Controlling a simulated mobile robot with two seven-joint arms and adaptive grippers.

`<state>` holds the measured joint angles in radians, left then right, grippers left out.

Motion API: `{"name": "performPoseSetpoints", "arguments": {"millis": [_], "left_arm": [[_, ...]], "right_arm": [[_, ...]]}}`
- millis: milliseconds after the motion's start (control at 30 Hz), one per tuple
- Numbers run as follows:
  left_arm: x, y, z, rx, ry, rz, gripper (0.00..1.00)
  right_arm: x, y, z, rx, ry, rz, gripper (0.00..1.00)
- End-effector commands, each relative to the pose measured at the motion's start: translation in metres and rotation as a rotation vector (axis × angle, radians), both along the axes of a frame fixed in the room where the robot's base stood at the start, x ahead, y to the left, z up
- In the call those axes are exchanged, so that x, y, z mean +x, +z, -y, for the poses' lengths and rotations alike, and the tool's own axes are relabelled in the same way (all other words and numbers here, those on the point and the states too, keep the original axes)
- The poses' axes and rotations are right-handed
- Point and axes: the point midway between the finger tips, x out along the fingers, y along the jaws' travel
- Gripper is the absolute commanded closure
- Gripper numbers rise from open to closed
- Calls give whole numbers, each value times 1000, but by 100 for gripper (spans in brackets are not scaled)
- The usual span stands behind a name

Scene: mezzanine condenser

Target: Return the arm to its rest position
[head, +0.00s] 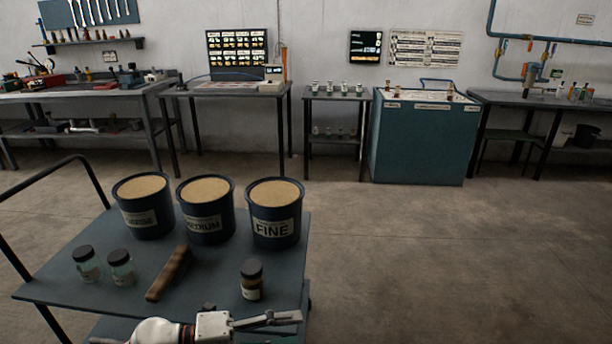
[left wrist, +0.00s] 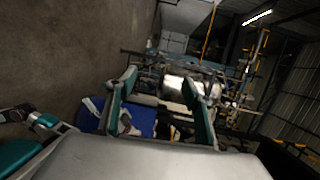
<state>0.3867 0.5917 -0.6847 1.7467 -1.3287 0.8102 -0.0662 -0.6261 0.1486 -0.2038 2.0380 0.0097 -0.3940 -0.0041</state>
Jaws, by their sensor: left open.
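My left gripper (head: 284,318) is low in the head view, just over the near edge of the cart (head: 225,276). It lies level and points right. In the left wrist view (left wrist: 158,88) its two teal fingers stand wide apart with nothing between them. A small dark-capped jar (head: 251,282) with brown contents stands on the cart beyond the gripper, apart from it. My right gripper shows in neither view.
The cart carries three sand-filled buckets marked by labels, one reading FINE (head: 273,228), two clear jars (head: 121,268) and a brown wooden-looking bar (head: 169,274). Workbenches (head: 228,90) and a teal tank (head: 420,140) line the back wall. The floor at right is clear.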

Motion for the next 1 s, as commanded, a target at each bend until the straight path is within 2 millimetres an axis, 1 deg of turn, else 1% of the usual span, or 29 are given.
{"name": "performPoseSetpoints", "arguments": {"millis": [33, 133, 200, 267, 367, 467, 500, 567, 600, 667, 700, 800, 833, 900, 1000], "left_arm": [[-4, 12, 6, -94, 64, -55, 49], [0, 23, 2, -264, 219, -180, 49], [3, 23, -10, -367, 337, -278, 49], [5, 17, -23, -445, 444, -372, 49], [2, -6, -51, -554, 631, -542, 49], [-12, -43, -82, -636, 823, -729, 49], [-22, -60, -95, -661, 899, -809, 49], [-41, -88, -113, -690, 1012, -928, 49], [-57, -107, -124, -703, 1083, -1007, 49], [-81, -131, -137, -716, 1175, -1112, 49], [-96, -145, -144, -721, 1226, -1173, 49], [-130, -171, -155, -724, 1322, -1295, 49], [-138, -176, -157, -725, 1342, -1321, 49], [-152, -185, -161, -723, 1376, -1367, 49], [-161, -192, -163, -723, 1399, -1400, 49]], "right_arm": [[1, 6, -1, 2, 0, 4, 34], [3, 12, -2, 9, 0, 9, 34], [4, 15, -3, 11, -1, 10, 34], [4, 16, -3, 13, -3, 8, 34], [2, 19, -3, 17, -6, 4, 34], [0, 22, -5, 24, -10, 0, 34], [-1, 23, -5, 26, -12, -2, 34], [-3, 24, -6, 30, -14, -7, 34], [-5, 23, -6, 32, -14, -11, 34], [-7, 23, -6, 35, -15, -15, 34], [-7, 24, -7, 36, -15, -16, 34], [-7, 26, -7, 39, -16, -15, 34], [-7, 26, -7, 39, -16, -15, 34], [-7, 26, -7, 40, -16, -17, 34], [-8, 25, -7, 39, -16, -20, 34]]}}
